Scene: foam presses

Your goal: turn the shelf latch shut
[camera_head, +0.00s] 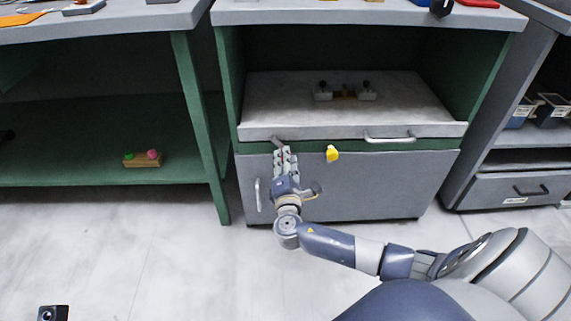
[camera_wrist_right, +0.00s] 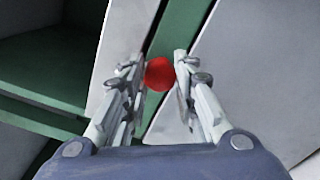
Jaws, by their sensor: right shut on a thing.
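My right gripper (camera_head: 280,150) is at the front of the middle cabinet, just under the left part of the pull-out shelf (camera_head: 255,130). In the right wrist view its fingertips (camera_wrist_right: 160,75) are shut on a round red knob (camera_wrist_right: 159,74), which I take to be the end of the shelf latch. In the head view a short grey bar (camera_head: 278,141) shows at the shelf's front edge by the fingertips, and the fingers hide the knob. I cannot tell the latch's exact angle. My left gripper is not in view.
The shelf has a bar handle (camera_head: 390,138) and bears a small fixture (camera_head: 344,93). Side cabinets stand left and right.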

